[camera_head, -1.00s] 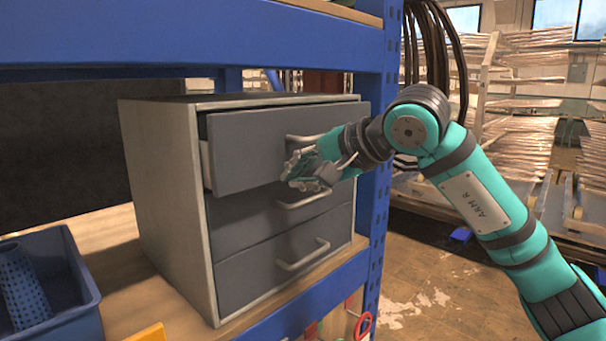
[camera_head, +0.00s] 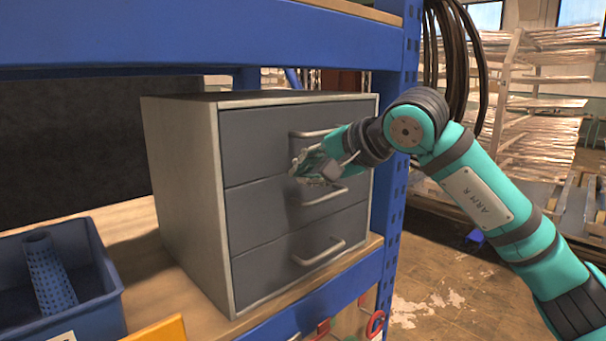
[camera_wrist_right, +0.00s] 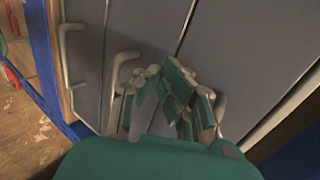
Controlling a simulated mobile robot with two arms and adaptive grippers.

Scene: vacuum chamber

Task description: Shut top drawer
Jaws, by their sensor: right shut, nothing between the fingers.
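The grey cabinet (camera_head: 180,190) stands on the shelf and has three drawers with bar handles. Its top drawer (camera_head: 255,143) sits flush with the cabinet front, level with the two drawers below. My right gripper (camera_head: 302,175) is shut and empty, at the front of the top drawer just below its handle (camera_head: 312,133). In the right wrist view my right gripper (camera_wrist_right: 180,105) is close to the drawer fronts and covers part of a handle. I cannot tell whether the fingers touch the drawer face. My left gripper is not in view.
A blue bin (camera_head: 60,325) holding a perforated tube (camera_head: 48,272) stands left of the cabinet. A blue shelf post (camera_head: 396,200) rises just right of it, and a blue beam (camera_head: 200,35) crosses above. The floor at right is partly open.

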